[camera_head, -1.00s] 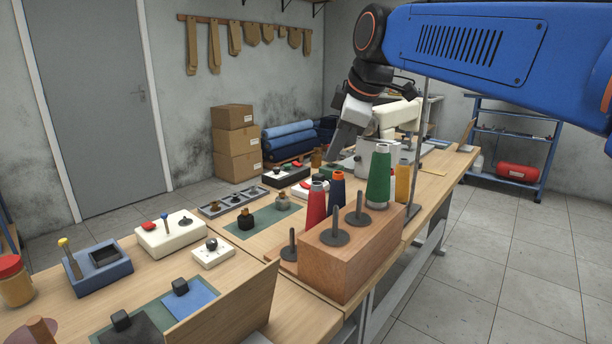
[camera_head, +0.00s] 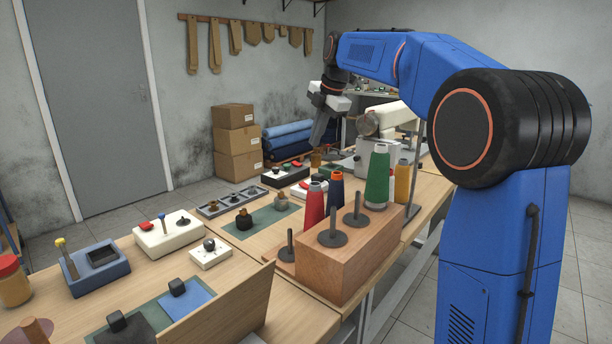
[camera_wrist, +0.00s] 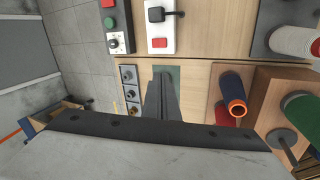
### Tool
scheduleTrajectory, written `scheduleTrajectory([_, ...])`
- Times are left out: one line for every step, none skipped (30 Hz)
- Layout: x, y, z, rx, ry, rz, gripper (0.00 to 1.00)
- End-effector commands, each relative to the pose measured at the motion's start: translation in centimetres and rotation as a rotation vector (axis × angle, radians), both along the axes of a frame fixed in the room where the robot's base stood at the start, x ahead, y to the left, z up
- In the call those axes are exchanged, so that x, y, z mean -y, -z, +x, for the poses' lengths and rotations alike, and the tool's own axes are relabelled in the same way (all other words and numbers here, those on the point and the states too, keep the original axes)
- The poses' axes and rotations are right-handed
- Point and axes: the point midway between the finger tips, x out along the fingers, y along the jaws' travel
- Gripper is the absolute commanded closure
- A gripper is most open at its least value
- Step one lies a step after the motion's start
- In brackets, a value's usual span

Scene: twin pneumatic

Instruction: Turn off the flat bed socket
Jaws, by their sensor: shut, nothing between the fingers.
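A white socket strip (camera_wrist: 160,28) with a black plug and a red rocker switch lies on the wooden table at the top of the wrist view. In the head view a white piece with red on it (camera_head: 304,187) sits in front of the sewing machine. No label shows, so I cannot tell for certain that it is the flat bed socket. My gripper (camera_head: 317,140) is shut and empty, hanging above the table near the sewing machine. In the wrist view its dark fingers (camera_wrist: 162,88) point towards the strip, apart from it, over a green mat (camera_wrist: 167,71).
A control box (camera_wrist: 117,25) with red and green buttons stands left of the strip. A grey tray with knobs (camera_head: 230,200), a wooden spool stand (camera_head: 345,255), thread cones (camera_head: 377,178) and the sewing machine (camera_head: 393,117) crowd the table. Another white red-switched box (camera_head: 168,233) is nearer.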

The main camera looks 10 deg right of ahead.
Motion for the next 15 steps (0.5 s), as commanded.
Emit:
scheduleTrajectory([0.1,0.6,1.2,-0.003,-0.031,-0.008,1.0])
scheduleTrajectory([0.1,0.8,1.8,-0.003,-0.053,-0.013,1.0])
scheduleTrajectory([0.2,1.1,2.5,-0.004,-0.079,-0.018,1.0])
scheduleTrajectory([0.2,1.4,3.0,-0.004,-0.097,-0.023,1.0])
scheduleTrajectory([0.2,1.6,3.5,-0.005,-0.114,-0.027,1.0])
scheduleTrajectory([0.3,1.9,4.0,-0.005,-0.136,-0.031,1.0])
scheduleTrajectory([0.3,2.0,4.4,-0.006,-0.148,-0.035,1.0])
scheduleTrajectory([0.3,2.1,4.7,-0.005,-0.161,-0.038,1.0])
scheduleTrajectory([0.4,2.3,5.0,-0.005,-0.174,-0.041,1.0])
scheduleTrajectory([0.4,2.4,5.2,-0.005,-0.183,-0.042,1.0])
scheduleTrajectory([0.4,2.6,5.4,-0.005,-0.19,-0.044,1.0])
scheduleTrajectory([0.4,2.6,5.6,-0.005,-0.196,-0.046,1.0])
scheduleTrajectory([0.4,2.7,5.7,-0.005,-0.2,-0.046,1.0])
scheduleTrajectory([0.4,2.7,5.7,-0.005,-0.203,-0.048,1.0])
scheduleTrajectory([0.4,2.7,5.8,-0.005,-0.206,-0.048,1.0])
